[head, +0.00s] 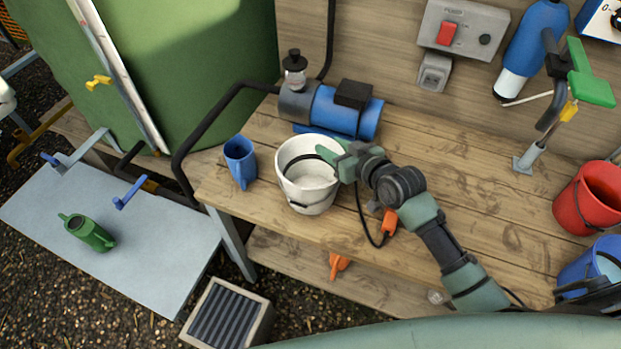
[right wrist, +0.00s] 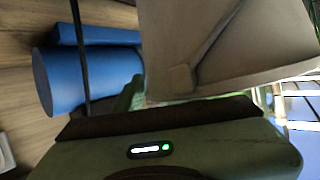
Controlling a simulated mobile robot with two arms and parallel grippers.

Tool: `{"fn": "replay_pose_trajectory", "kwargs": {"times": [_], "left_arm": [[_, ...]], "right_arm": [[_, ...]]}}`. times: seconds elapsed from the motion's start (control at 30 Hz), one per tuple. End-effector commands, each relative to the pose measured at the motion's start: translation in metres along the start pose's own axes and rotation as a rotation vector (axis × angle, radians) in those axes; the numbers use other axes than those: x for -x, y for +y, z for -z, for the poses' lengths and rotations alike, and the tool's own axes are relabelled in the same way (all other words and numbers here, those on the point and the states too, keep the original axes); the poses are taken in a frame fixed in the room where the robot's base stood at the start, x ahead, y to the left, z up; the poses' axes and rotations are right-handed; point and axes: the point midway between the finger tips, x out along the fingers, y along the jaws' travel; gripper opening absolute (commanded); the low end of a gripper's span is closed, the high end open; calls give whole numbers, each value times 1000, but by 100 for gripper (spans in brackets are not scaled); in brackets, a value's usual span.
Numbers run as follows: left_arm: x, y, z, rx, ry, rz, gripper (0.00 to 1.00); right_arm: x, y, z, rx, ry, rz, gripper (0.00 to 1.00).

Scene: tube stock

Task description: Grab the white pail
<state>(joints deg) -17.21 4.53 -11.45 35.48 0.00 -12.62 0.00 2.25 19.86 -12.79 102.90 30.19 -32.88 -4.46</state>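The white pail (head: 309,195) stands upright on the wooden bench, its handle hanging at the front. My right gripper (head: 338,160) is at the pail's right rim, with a green finger reaching over the opening. In the right wrist view the pail's pale wall (right wrist: 225,45) is right in front of the gripper, and a green finger (right wrist: 130,97) shows beside it. The gap between the fingers is hidden, so I cannot tell whether they are closed on the rim. My left gripper is not in view.
A blue jug (head: 240,162) stands left of the pail, and a blue pump (head: 335,110) lies behind it. A red pail (head: 583,202) and a blue pail (head: 585,268) are at the right. The bench middle is mostly clear. A green tank (head: 190,60) stands at the left.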

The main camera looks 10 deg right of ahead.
Motion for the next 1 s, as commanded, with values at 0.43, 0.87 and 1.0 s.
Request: {"fn": "replay_pose_trajectory", "kwargs": {"times": [0.43, 0.87, 1.0], "left_arm": [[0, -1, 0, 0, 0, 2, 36], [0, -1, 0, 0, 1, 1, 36], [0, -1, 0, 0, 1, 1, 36]], "right_arm": [[-2, 0, -1, 0, -1, 0, 0], [-1, 0, -1, 0, -2, 0, 0], [-1, 0, -2, 0, -2, 0, 0]]}}
